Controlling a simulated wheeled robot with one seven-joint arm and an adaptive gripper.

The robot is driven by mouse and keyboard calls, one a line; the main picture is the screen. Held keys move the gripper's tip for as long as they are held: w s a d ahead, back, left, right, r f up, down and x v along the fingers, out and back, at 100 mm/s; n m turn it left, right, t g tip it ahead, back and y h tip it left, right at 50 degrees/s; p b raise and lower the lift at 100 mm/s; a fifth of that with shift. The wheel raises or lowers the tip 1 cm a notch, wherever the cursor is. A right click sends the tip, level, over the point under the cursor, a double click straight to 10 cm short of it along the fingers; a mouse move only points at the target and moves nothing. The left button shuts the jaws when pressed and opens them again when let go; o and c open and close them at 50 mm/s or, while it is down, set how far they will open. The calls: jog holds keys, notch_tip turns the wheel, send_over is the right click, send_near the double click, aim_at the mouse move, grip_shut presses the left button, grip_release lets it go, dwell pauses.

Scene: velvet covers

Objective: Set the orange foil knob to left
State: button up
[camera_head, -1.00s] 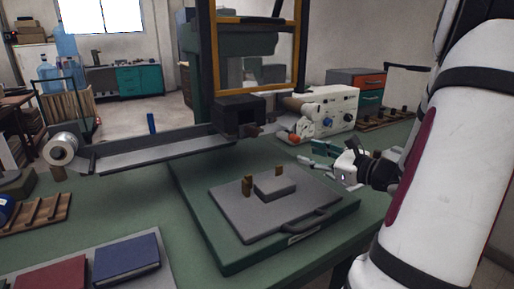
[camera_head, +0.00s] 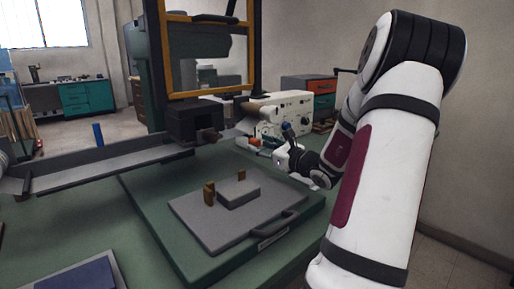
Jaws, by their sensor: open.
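The orange foil knob (camera_head: 254,141) shows as a small orange patch low on the front left of the cream control box (camera_head: 290,108). Its pointer direction is too small to make out. My gripper (camera_head: 260,149) is open, with its fingers pointing left, at the knob's lower right. The fingers look close to the knob and partly cover the area around it. I cannot tell whether they touch it.
A blue knob (camera_head: 287,127) is just above my gripper. A green press base with a grey plate (camera_head: 190,208) and brass posts lies in front. The yellow-framed press stands behind left. A long metal chute (camera_head: 95,168) runs left.

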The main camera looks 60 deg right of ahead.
jog(key=shift+x, duration=1.1)
